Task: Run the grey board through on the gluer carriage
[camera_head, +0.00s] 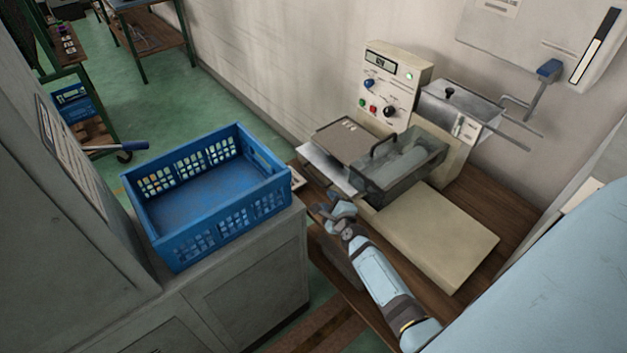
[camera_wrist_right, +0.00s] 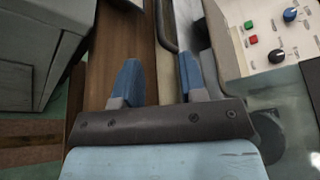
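The grey board (camera_head: 350,142) lies flat at the left of the gluer, over a pale metal carriage (camera_head: 322,166) whose front edge shows below it. The gluer (camera_head: 392,85) has a cream control panel. A clear cover with a dark handle (camera_head: 384,146) stands over its roller, right of the board. My right gripper (camera_head: 333,210) is in front of the carriage, low over the bench edge, apart from the board. In the right wrist view its two blue fingers (camera_wrist_right: 160,78) stand apart with nothing between them. The board cannot be made out there. My left gripper is not in view.
An empty blue crate (camera_head: 210,190) sits on a grey cabinet (camera_head: 250,275) at the left. A cream slab (camera_head: 435,235) fills the bench right of my right arm. A wall bracket with a blue end (camera_head: 549,69) juts out at the upper right. Wooden bench (camera_head: 480,175) shows around the gluer.

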